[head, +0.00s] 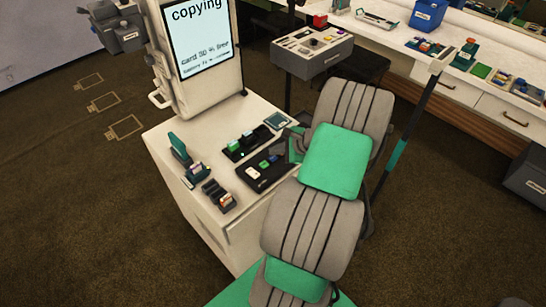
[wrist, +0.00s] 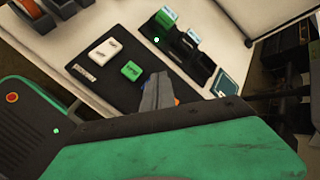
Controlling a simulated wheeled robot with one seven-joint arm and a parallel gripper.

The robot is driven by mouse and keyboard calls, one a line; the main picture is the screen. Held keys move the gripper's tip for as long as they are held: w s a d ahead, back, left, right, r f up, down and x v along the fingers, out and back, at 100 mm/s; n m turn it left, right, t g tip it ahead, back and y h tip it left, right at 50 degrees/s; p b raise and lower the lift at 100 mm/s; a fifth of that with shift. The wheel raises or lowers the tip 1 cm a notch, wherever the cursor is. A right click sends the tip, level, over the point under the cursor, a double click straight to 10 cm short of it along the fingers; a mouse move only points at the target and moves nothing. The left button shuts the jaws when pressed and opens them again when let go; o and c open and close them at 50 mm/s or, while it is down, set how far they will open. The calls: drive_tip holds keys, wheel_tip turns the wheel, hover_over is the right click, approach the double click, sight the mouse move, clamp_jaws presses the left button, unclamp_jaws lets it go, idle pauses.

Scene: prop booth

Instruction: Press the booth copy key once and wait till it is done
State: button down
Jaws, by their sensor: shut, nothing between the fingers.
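The booth screen (head: 197,35) reads "copying" in large letters; the smaller lines beneath are hard to read. A black key panel (wrist: 98,85) lies on the white cabinet top, also in the head view (head: 253,184). It bears a white key (wrist: 103,50) and a green key (wrist: 131,71); I cannot read which is the copy key. My gripper (wrist: 156,92) is shut and empty, its grey fingers over the panel beside the green key. A bit of orange shows behind the fingers, mostly hidden. In the head view my gripper (head: 278,151) is at the panel's far right end.
A black card holder (wrist: 180,45) with a green card and a lit green light stands behind the panel. A stapler-like green tool (head: 179,150) and a small dark rack (head: 218,195) stand at the cabinet's left. A grey tray box (head: 313,52) stands behind my arm.

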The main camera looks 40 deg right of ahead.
sight(276, 159)
drive_tip(key=shift+r+p, duration=2.25)
drive_tip(key=shift+r, duration=0.35)
drive_tip(key=shift+f, duration=0.1)
